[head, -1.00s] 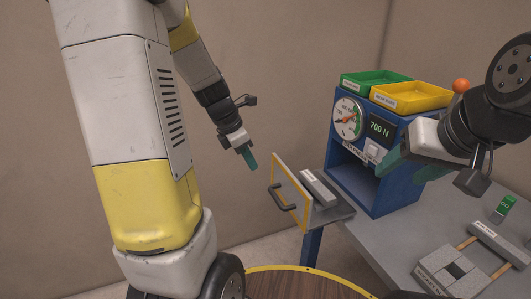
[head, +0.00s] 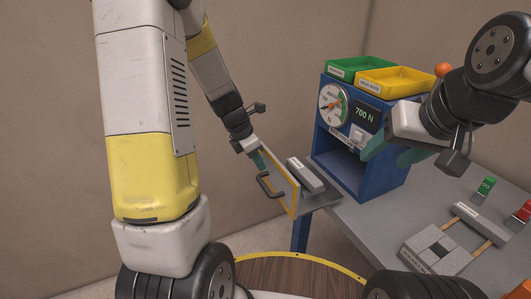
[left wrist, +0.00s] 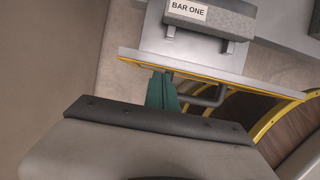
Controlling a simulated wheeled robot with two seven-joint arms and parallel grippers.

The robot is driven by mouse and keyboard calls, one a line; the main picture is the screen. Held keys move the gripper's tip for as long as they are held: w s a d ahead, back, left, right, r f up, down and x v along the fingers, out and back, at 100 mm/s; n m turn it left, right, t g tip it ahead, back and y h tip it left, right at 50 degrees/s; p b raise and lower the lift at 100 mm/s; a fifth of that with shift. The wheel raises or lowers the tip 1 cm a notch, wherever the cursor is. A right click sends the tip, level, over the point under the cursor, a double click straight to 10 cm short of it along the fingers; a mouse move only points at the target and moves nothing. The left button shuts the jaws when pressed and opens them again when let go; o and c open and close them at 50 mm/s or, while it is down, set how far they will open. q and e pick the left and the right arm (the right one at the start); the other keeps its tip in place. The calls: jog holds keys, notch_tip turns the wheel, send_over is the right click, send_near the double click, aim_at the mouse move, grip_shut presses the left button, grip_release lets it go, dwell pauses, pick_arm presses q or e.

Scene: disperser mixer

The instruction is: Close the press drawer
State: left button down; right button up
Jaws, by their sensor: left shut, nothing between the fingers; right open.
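The blue press (head: 372,165) stands on the grey table with a dial and a "700 N" display on its front. Its drawer (head: 320,199) is pulled out to the left, with a yellow-edged front panel (head: 277,182) and a dark handle (head: 268,188). A grey bar (head: 305,174), labelled "BAR ONE" in the left wrist view (left wrist: 210,18), lies on the drawer. My left gripper (head: 259,160) is shut and empty, its green fingers at the outer side of the panel beside the handle; contact is unclear. My right gripper (head: 387,155) is open and empty in front of the press.
A green tray (head: 354,66) and a yellow tray (head: 396,81) sit on top of the press. On the table are a grey block assembly (head: 437,248), a green button block (head: 485,188) and a red one (head: 521,212). A round wooden surface (head: 290,274) is below.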

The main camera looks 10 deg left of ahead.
pick_arm(q)
jog(key=w+d, duration=0.3)
jog(key=d, duration=0.2)
jog(key=w+d, duration=0.4)
jog(key=d, duration=0.1)
jog(key=w+d, duration=0.3)
jog(key=d, duration=0.1)
jog(key=shift+w+d, duration=0.4)
